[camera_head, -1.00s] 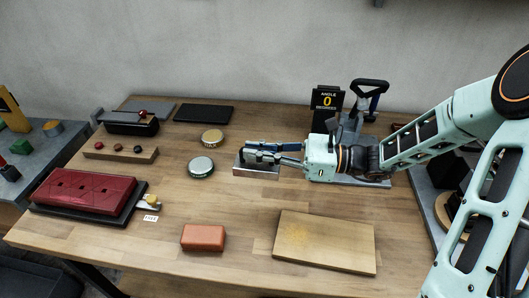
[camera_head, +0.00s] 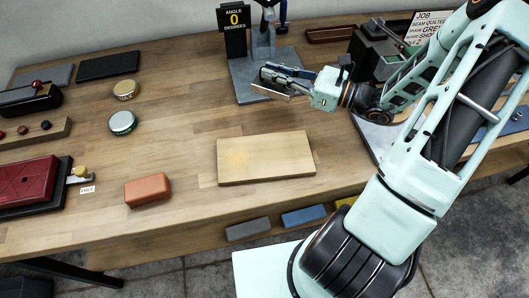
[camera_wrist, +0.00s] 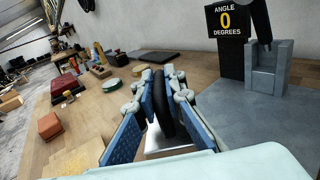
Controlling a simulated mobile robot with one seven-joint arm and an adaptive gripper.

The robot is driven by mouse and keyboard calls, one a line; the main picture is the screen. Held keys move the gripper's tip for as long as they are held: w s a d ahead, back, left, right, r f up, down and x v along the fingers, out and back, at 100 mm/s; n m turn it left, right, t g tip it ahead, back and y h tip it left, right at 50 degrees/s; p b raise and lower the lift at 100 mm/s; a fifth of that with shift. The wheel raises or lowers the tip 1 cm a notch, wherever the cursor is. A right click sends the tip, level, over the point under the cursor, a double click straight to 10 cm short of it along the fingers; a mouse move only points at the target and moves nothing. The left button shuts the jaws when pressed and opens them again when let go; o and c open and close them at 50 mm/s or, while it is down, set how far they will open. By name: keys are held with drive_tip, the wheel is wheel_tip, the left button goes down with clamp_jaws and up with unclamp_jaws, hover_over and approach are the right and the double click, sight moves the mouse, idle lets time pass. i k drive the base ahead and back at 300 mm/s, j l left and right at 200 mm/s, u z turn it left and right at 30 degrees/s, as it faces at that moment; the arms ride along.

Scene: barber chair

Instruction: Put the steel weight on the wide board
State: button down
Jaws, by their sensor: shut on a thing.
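The steel weight (camera_head: 271,93) is a shiny silver block under my gripper (camera_head: 278,76). In the wrist view its silver base (camera_wrist: 168,142) shows below a dark upright part (camera_wrist: 157,88), which stands between the blue finger pads of my gripper (camera_wrist: 160,100). My gripper is shut on the weight and holds it, slightly tilted in the head view, apparently above the table. The wide board (camera_head: 265,158) is a pale wooden slab lying flat and bare on the table, nearer than the weight. Its edge also shows at the lower left of the wrist view (camera_wrist: 78,160).
A grey stand (camera_head: 250,80) with a black angle sign (camera_head: 233,30) is just behind my gripper. An orange block (camera_head: 147,189) lies left of the board. Two round tins (camera_head: 122,122) (camera_head: 125,90) stand farther left. Bare tabletop lies between the tins and board.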

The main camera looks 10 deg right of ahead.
sight(296, 148)
drive_tip(key=k+z, duration=0.1)
drive_tip(key=k, duration=0.55)
drive_tip(key=z, duration=1.4)
drive_tip(key=k+j, duration=0.35)
drive_tip(key=j, duration=0.2)
drive_tip(key=k+j+z, duration=0.15)
drive_tip(key=k+j, duration=0.2)
drive_tip(key=j, duration=0.2)
